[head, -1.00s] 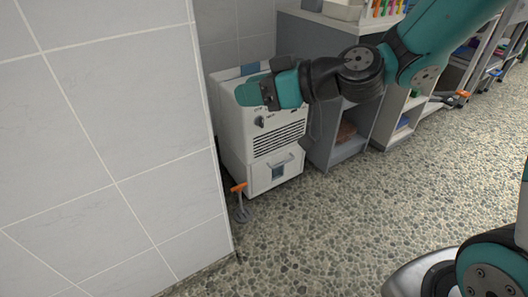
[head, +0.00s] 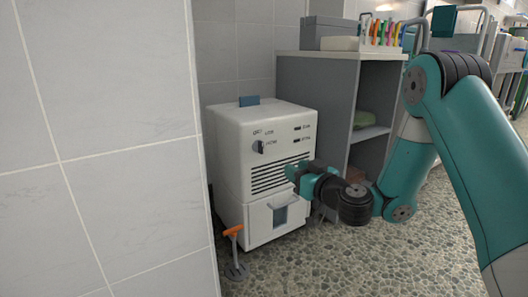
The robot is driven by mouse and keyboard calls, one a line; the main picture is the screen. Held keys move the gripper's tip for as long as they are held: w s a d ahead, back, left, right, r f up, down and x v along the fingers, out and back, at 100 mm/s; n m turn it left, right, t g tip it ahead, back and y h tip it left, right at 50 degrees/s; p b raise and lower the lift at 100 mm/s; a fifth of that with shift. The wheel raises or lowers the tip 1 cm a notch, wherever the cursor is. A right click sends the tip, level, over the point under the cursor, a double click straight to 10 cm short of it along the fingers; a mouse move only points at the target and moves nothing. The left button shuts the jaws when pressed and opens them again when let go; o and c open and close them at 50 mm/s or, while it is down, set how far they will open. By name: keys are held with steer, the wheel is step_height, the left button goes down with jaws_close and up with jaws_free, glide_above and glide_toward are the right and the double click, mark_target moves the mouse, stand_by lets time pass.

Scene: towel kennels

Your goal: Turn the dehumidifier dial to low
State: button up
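The dehumidifier (head: 228,150) is a white box in the corner by the tiled wall, with a vent grille and a lower drawer with a handle. Its dark dial (head: 260,147) is on the upper left of the front panel, with small labels around it too small to read surely. My gripper (head: 292,172) is in front of the grille's right side, below and to the right of the dial and apart from it. Its fingers are too small and turned away to tell open from shut.
An orange-handled lever on a grey base (head: 234,250) stands on the floor before the dehumidifier. A grey shelf unit (head: 312,85) is close on the right, with a bin and colored items on top. A tiled wall (head: 100,150) fills the left. Pebbled floor is clear in front.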

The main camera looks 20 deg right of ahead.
mark_target(262, 149)
steer(key=p+x, duration=0.3)
steer(key=x, duration=1.2)
steer(key=shift+w+a, duration=0.2)
steer(key=shift+w, duration=0.15)
jaws_close()
